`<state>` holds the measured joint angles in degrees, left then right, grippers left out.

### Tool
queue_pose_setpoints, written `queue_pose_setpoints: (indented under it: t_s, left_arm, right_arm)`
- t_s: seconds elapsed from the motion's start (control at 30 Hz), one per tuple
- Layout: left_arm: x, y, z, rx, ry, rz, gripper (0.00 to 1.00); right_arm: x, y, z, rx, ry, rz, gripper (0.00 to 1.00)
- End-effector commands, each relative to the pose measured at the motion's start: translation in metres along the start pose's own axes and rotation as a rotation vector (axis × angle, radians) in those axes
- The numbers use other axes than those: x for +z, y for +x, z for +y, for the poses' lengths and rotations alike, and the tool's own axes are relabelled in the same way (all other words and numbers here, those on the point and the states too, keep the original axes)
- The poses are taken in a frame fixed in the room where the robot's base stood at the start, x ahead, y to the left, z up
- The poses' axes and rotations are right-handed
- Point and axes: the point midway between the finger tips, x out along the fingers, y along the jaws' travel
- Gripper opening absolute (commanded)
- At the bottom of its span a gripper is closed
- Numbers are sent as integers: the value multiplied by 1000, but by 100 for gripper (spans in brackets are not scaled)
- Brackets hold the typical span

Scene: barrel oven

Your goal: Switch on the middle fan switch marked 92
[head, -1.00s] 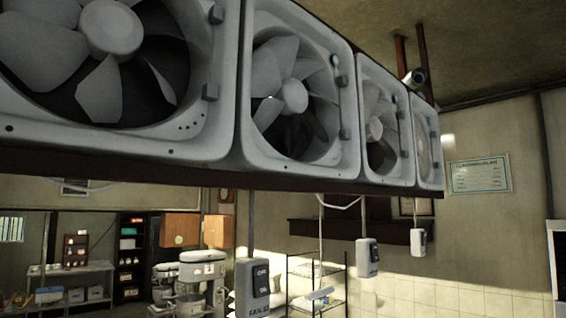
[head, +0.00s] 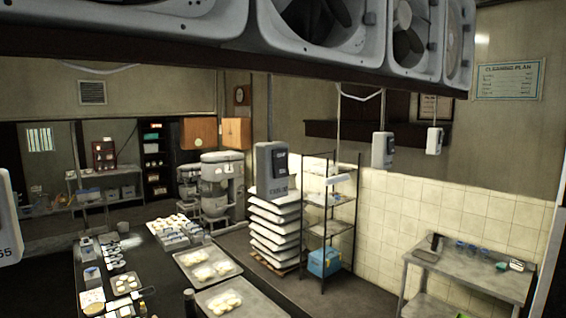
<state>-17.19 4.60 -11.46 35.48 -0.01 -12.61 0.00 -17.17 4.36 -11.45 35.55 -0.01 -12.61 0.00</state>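Several grey switch boxes hang on rods below the row of fans. A box cut off at the left edge (head: 8,220) shows digits that look like 55. I cannot tell which box is marked 92, nor whether any switch is on. Neither gripper is in view.
The fan row (head: 325,20) crosses the top on a dark beam. A dark table (head: 150,262) with trays of dough stands below left. White stacked trays (head: 275,235), a wire rack (head: 330,215) and a metal table (head: 465,268) stand farther right. Open floor lies between them.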

Motion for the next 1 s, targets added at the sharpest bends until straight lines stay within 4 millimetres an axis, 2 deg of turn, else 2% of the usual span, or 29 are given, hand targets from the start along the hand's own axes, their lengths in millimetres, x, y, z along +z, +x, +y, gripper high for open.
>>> queue_pose_setpoints:
  t_s: [1.0]
  left_arm:
    - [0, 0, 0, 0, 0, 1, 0]
  right_arm:
    - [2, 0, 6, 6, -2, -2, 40]
